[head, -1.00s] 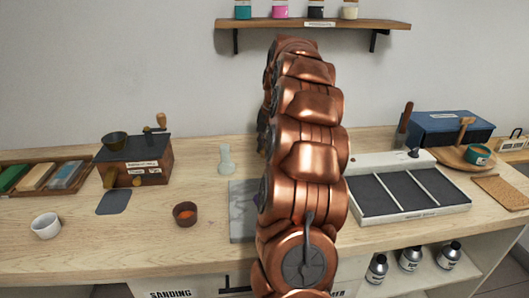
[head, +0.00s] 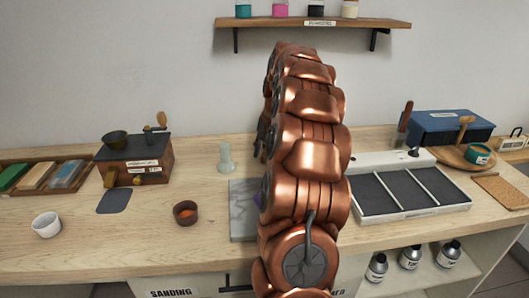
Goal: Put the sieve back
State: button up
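I cannot make out a sieve in the head view; it may be hidden behind my copper-coloured arm, which stands in the middle of the picture. A dark part, likely of my gripper (head: 262,138), peeks out at the left edge of the arm. Its fingers and anything in them are hidden. A grey stone slab (head: 243,212) lies partly behind the arm, with a bit of purple on it by the arm. A small brown bowl with orange powder (head: 185,213) stands left of the slab.
A glass muller (head: 225,158) stands behind the slab. A mill (head: 135,160), a tray of coloured blocks (head: 40,178) and a white cup (head: 46,225) are left. A divided tray (head: 410,218), a blue box (head: 448,127) and a teal pot (head: 479,154) are right. A jar shelf (head: 285,23) hangs above.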

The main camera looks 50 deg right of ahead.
notch_tip(320, 180, up, 12)
jog(key=s+d, duration=0.1)
jog(key=s, duration=0.1)
dwell(0.9)
